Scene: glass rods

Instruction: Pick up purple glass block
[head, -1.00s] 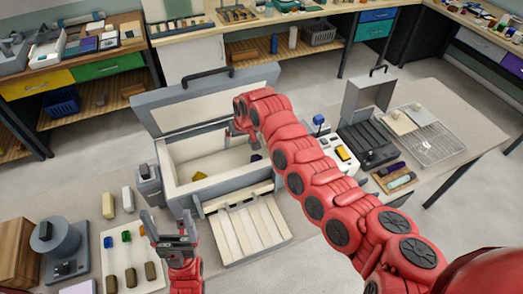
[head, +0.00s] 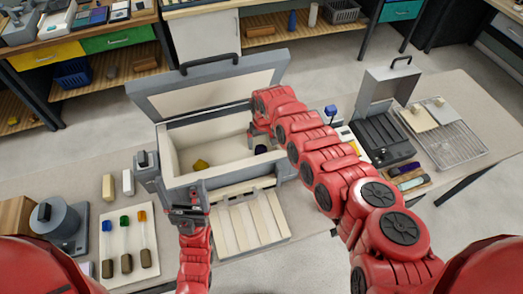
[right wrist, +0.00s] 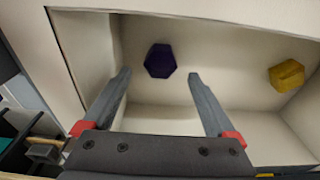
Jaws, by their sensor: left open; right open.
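The dark purple glass block (head: 260,149) lies on the floor of an open cream-lined grey box (head: 176,138). In the right wrist view the purple block (right wrist: 160,61) shows as a faceted lump just beyond and between my fingertips. My right gripper (right wrist: 159,78) is open and empty, reaching into the box, with a finger to each side of the block's line. In the head view my right gripper (head: 258,134) is partly hidden by its arm. My left gripper (head: 183,192) is open and empty near the box's front left corner.
A yellow block (head: 201,164) lies in the same box, left of the purple one. The box walls and raised lid (head: 215,92) bound the space. A slotted cream tray (head: 250,222) sits in front.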

